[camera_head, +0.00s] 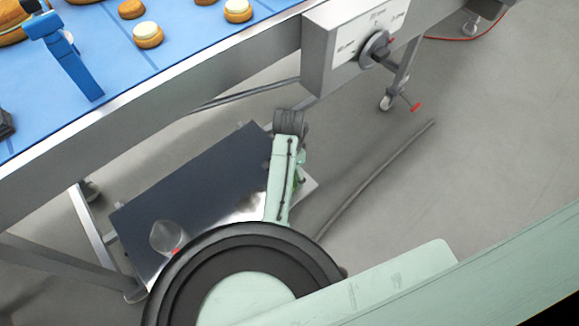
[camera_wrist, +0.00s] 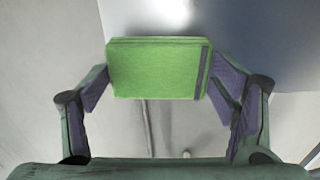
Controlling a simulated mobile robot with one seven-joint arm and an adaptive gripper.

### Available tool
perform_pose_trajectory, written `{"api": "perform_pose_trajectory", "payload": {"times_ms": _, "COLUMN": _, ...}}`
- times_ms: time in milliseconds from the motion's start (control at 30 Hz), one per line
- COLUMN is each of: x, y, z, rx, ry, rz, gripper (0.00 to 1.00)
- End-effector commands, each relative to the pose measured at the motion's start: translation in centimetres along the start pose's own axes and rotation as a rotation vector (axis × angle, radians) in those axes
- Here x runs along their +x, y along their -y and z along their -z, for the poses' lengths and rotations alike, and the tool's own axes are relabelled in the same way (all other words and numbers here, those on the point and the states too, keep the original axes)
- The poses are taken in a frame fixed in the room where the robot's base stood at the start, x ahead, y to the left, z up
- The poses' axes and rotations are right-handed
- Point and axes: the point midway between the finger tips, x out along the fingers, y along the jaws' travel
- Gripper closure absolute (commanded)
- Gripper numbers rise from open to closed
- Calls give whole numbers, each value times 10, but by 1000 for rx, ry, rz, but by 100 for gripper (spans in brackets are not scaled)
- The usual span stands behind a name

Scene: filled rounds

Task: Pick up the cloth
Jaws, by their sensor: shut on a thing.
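The cloth (camera_wrist: 155,68) is a bright green folded rectangle with a dark stripe near its right edge in the wrist view. My gripper (camera_wrist: 160,88) is shut on it, with one purple-grey finger pad at each side. In the head view, only a small green bit of the cloth (camera_head: 298,181) shows beside my pale green arm link, which hides most of it and my gripper. I cannot tell how far the cloth is above the surface below.
A dark-topped low metal shelf (camera_head: 190,185) lies under my arm, with a clear round item (camera_head: 166,237) near its front. A blue conveyor (camera_head: 190,50) with filled rounds runs above at upper left. A control box (camera_head: 350,40) hangs on its side. The floor at right is mostly clear.

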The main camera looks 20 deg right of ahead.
Motion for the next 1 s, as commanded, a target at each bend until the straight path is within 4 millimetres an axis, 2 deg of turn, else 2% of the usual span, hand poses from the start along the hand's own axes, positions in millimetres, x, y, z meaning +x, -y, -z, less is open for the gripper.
{"api": "perform_pose_trajectory", "payload": {"times_ms": 300, "x": -8, "y": -56, "z": -51, "rx": -4, "ry": -2, "rz": -4, "gripper": 48}}
{"api": "perform_pose_trajectory", "payload": {"times_ms": 500, "x": -10, "y": -80, "z": -75, "rx": -2, "ry": -1, "rz": -1, "gripper": 48}}
{"api": "perform_pose_trajectory", "payload": {"times_ms": 700, "x": -12, "y": -92, "z": -87, "rx": -1, "ry": 0, "rz": 1, "gripper": 48}}
{"api": "perform_pose_trajectory", "payload": {"times_ms": 1000, "x": -12, "y": -94, "z": -89, "rx": 0, "ry": 0, "rz": 2, "gripper": 48}}
